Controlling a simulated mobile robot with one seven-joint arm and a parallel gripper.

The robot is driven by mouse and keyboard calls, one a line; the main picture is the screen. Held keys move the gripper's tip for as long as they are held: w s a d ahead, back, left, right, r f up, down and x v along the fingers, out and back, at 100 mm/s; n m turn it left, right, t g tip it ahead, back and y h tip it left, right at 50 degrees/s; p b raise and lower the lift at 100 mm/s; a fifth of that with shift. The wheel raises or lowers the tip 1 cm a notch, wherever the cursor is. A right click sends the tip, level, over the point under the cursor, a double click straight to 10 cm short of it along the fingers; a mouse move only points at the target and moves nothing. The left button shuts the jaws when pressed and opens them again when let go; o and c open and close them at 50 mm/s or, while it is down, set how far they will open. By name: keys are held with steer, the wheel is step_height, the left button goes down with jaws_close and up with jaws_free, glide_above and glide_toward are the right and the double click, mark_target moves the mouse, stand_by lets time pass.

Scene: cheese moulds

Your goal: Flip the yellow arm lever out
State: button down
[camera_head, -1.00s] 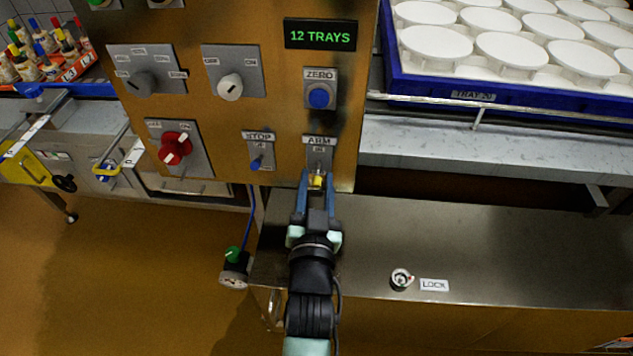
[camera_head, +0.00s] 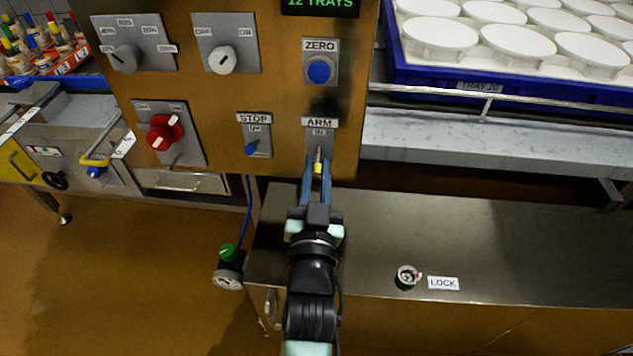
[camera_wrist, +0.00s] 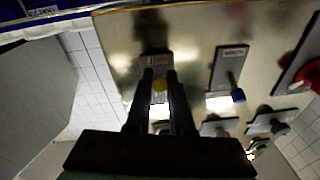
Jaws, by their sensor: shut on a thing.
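The yellow-tipped ARM lever (camera_head: 318,168) sits on a small grey plate under the ARM label on the brown panel. It points downward in the head view. My gripper (camera_head: 317,172) reaches up from below, with its blue fingers shut on the lever's yellow tip. In the wrist view the yellow tip (camera_wrist: 159,84) shows between the dark fingers of my gripper (camera_wrist: 160,82). The lower part of the ARM plate is partly hidden by the fingers.
The STOP lever (camera_head: 252,148) with a blue tip is just left, and the blue ZERO button (camera_head: 319,70) is above. A red knob (camera_head: 164,132) is further left. A steel bench (camera_head: 500,240) extends right, with a LOCK label (camera_head: 443,283) on it.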

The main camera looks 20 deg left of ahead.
stand_by(0.3)
steer(key=c, duration=0.8)
jaws_free()
steer(key=shift+s+d+p, duration=0.3)
steer(key=shift+s+p, duration=0.05)
steer(key=shift+s, duration=0.15)
steer(key=p+v, duration=0.1)
steer(key=v, duration=1)
steer(key=shift+s+f, duration=0.2)
steer(key=shift+s, duration=0.2)
